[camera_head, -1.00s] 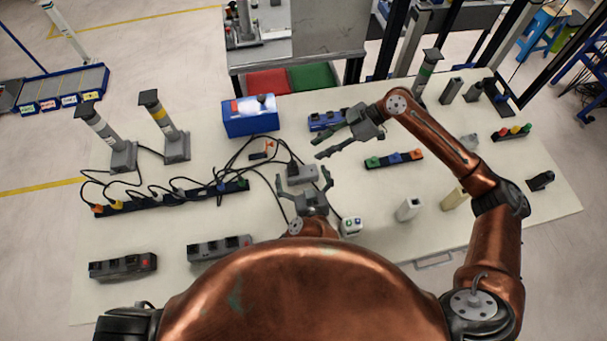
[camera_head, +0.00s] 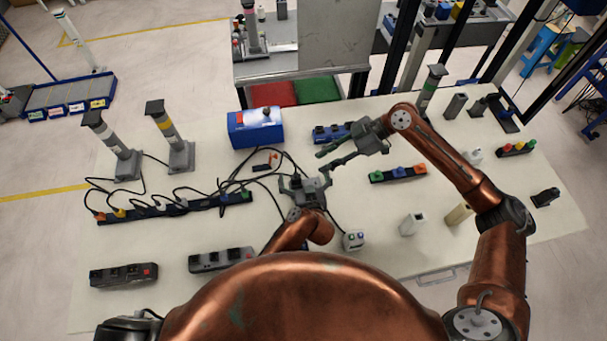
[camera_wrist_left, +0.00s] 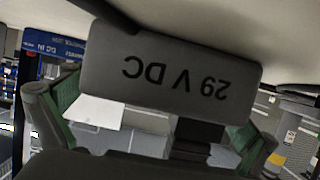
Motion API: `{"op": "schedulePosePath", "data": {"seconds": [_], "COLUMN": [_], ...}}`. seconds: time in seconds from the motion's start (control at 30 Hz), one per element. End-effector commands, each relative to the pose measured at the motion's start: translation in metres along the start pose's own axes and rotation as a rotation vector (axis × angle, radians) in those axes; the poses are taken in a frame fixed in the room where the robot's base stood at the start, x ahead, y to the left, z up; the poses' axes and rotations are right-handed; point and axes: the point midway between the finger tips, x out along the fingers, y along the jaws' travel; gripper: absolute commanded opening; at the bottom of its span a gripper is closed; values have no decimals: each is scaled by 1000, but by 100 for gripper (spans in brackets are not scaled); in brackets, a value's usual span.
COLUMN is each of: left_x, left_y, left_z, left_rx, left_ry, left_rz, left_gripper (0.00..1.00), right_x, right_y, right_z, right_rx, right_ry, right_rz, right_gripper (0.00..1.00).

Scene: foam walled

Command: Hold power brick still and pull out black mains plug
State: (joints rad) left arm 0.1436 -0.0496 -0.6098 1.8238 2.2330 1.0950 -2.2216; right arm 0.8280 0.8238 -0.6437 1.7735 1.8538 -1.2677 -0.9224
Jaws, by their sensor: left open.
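The power brick (camera_wrist_left: 170,75), grey with "29 V DC" printed on it, fills the upper middle of the left wrist view. My left gripper (camera_head: 304,177) is open, with its green-padded fingers on either side of the brick in the left wrist view (camera_wrist_left: 158,125); I cannot tell whether they touch it. In the head view this gripper largely covers the brick. The black mains plug cannot be made out clearly there. My right gripper (camera_head: 322,162) is open and empty, just right of and beyond the left one.
A long power strip (camera_head: 180,207) with several plugs and black cables lies to the left. A blue box (camera_head: 255,130) stands behind. A strip with coloured knobs (camera_head: 398,174) lies to the right.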

Motion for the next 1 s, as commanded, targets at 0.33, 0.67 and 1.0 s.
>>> {"op": "schedulePosePath", "data": {"seconds": [0.33, 0.67, 1.0], "left_x": [0, 0, 0], "left_y": [0, 0, 0], "left_z": [0, 0, 0], "left_rx": [0, 0, 0], "left_ry": [0, 0, 0], "left_rz": [0, 0, 0], "left_gripper": [80, 57, 42], "right_x": [0, 0, 0], "right_y": [0, 0, 0], "right_z": [0, 0, 0], "right_rx": [0, 0, 0], "right_ry": [0, 0, 0], "right_rz": [0, 0, 0], "right_gripper": [29, 29, 29]}}
